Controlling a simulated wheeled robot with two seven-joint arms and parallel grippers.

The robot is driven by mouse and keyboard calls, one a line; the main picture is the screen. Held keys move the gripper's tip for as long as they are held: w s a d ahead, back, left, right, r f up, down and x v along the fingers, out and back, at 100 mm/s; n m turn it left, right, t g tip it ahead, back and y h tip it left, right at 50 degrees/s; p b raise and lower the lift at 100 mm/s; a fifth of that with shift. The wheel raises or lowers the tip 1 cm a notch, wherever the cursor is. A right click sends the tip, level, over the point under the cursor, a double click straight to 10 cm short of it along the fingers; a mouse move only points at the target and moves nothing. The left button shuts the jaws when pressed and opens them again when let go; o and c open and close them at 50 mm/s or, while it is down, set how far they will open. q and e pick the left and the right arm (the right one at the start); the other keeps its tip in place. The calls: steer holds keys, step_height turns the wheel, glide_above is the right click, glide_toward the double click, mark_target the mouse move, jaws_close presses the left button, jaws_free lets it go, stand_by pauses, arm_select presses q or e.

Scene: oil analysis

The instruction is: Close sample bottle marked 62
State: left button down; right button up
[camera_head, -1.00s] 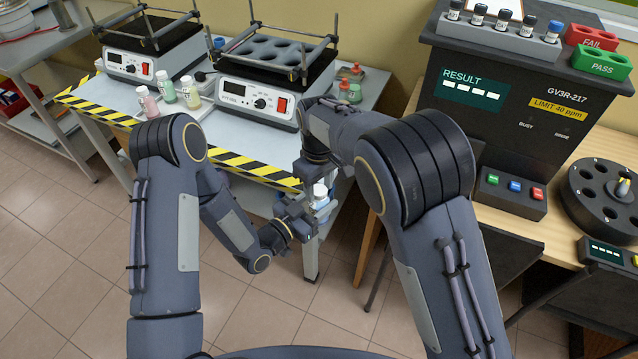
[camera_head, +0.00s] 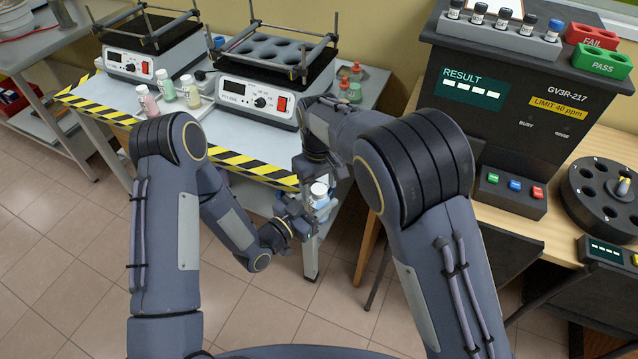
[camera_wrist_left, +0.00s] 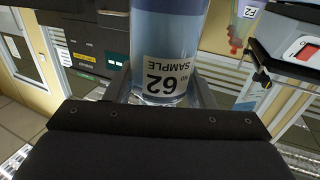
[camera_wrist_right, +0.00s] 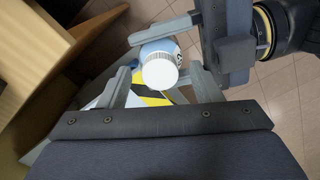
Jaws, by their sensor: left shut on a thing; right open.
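The sample bottle marked 62 (camera_wrist_left: 165,45) is clear with bluish contents, and its label reads upside down in the left wrist view. My left gripper (camera_wrist_left: 163,88) is shut around it and holds it in front of the bench. The bottle shows in the head view (camera_head: 322,206), partly hidden by the left fingers. A white ribbed cap (camera_wrist_right: 160,73) is at the bottle's top; I cannot tell how tightly it sits. My right gripper (camera_wrist_right: 160,88) is open just above the cap, with a finger at each side and gaps visible. The cap also shows in the head view (camera_head: 318,188).
The bench with a striped edge (camera_head: 232,162) holds two hotplate devices (camera_head: 262,95), several small bottles (camera_head: 168,90) and red and green items. On the right stand the black analyser (camera_head: 505,110) and a round carousel (camera_head: 602,195). Both arms are close together.

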step_height(320, 180, up, 12)
stand_by(0.6)
stand_by(0.4)
